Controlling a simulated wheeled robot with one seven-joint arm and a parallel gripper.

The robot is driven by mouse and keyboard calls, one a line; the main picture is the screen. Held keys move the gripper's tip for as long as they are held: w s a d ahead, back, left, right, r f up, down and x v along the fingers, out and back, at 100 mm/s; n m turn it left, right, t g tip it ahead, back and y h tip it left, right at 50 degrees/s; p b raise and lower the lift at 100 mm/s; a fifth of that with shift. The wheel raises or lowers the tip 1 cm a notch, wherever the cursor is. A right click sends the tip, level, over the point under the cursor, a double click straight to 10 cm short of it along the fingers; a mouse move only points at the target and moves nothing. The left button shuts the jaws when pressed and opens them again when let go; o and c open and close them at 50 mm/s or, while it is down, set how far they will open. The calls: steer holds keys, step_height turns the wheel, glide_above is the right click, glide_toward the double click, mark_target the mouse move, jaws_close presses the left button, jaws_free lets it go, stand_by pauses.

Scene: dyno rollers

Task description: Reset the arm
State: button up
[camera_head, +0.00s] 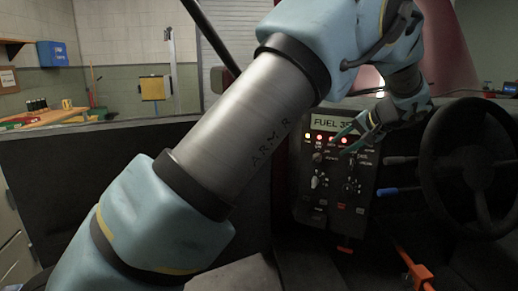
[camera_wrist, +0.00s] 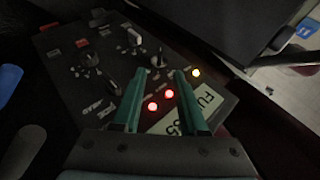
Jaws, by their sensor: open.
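My gripper (camera_head: 358,134) is in front of the upper part of a dark control panel (camera_head: 325,209) in the head view. In the wrist view my gripper (camera_wrist: 163,73) shows two green fingers spread apart, with nothing between them but the panel (camera_wrist: 62,62) behind. Two red lights (camera_wrist: 153,106) glow between the fingers and a yellow light (camera_wrist: 196,72) glows beside the right finger. A display (camera_head: 334,123) reading "FUEL 35" is partly covered by my gripper. I cannot tell whether the fingertips touch the panel.
A black steering wheel (camera_head: 474,166) stands right of the panel. A blue-handled lever (camera_head: 388,191) and an orange lever (camera_head: 418,272) are close by. A dark partition (camera_head: 95,175) crosses the left. A workbench (camera_head: 50,116) is farther back.

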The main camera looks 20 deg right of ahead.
steer(key=w+a+f+n+g+p, duration=0.1)
steer(key=w+a+n+g+p, duration=0.15)
steer(key=a, duration=0.95)
steer(key=w+a+f+n+g+p, duration=0.1)
steer(key=w+a+g+p, duration=0.15)
steer(key=a, duration=1.05)
steer(key=s+a+n+g+h+p, duration=0.1)
steer(key=s+a+n+p, duration=0.1)
steer(key=s+a, duration=0.6)
steer(key=s+a+n+g+h+p, duration=0.1)
steer(key=s+a+n+h+p, duration=0.1)
steer(key=s+a, duration=0.6)
steer(key=a+n, duration=0.1)
steer(key=a, duration=0.6)
steer(key=shift+a+g, duration=0.25)
steer(key=shift+g, duration=0.15)
